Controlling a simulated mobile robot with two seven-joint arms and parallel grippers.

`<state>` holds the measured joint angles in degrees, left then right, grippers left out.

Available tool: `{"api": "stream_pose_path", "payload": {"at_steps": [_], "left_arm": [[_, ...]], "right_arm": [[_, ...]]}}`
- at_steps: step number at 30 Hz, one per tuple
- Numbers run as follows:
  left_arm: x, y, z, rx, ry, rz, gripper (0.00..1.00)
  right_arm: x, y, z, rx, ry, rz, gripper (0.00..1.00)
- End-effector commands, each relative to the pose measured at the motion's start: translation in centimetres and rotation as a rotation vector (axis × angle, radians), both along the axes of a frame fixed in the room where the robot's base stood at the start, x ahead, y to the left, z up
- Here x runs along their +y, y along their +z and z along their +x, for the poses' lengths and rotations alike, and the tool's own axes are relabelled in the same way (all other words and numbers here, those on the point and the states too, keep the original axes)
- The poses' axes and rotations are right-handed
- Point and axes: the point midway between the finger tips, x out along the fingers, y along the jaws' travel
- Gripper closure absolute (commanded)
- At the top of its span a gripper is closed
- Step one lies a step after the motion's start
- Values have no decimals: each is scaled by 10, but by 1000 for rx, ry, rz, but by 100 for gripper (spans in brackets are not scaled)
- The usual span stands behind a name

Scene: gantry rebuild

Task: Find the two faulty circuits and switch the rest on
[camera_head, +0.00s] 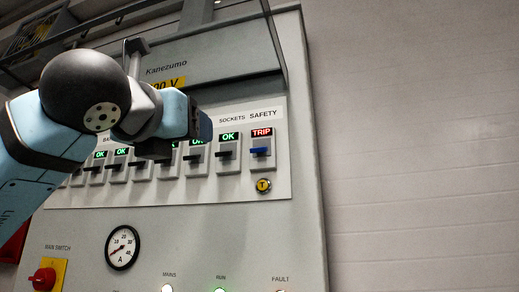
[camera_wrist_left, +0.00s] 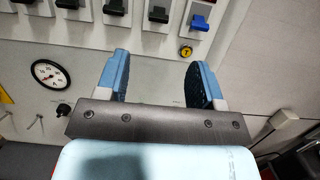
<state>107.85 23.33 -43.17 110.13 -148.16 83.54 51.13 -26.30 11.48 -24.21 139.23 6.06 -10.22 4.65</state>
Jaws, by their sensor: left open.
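A breaker row runs across the grey panel (camera_head: 315,250). The SAFETY breaker (camera_head: 261,161) at its right end has a blue lever (camera_wrist_left: 200,22) and a red TRIP display (camera_head: 262,133). The SOCKETS breaker (camera_head: 228,165) beside it has a black lever and a green OK display. Several more breakers to the left show green OK, some partly hidden by my left arm. A yellow T button (camera_head: 263,185) sits below the blue lever. My left gripper (camera_wrist_left: 158,78) is open and empty, below the breaker row in the wrist view. My right gripper is not in view.
A round ammeter (camera_head: 122,247) has its needle near the low end. A red main switch (camera_head: 44,279) is at lower left. The MAINS lamp (camera_head: 167,288) and green RUN lamp (camera_head: 219,290) are lit. A grey frame bar (camera_head: 275,35) stands out above the breakers.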

Motion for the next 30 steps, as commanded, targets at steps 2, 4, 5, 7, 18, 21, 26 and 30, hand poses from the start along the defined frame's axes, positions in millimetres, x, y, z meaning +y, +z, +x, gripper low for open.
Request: {"api": "stream_pose_path", "payload": {"at_steps": [2,4,5,7,18,21,26,30], "left_arm": [[0,0,0,0,0,0,38],[0,0,0,0,0,0,38],[0,0,0,0,0,0,38],[0,0,0,0,0,0,38],[0,0,0,0,0,0,66],[0,0,0,0,0,0,89],[0,0,0,0,0,0,100],[0,0,0,0,0,0,100]], "right_arm": [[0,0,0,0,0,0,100],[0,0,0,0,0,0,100],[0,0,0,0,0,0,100],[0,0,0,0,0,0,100],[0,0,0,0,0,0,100],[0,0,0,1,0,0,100],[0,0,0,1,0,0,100],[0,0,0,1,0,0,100]]}}
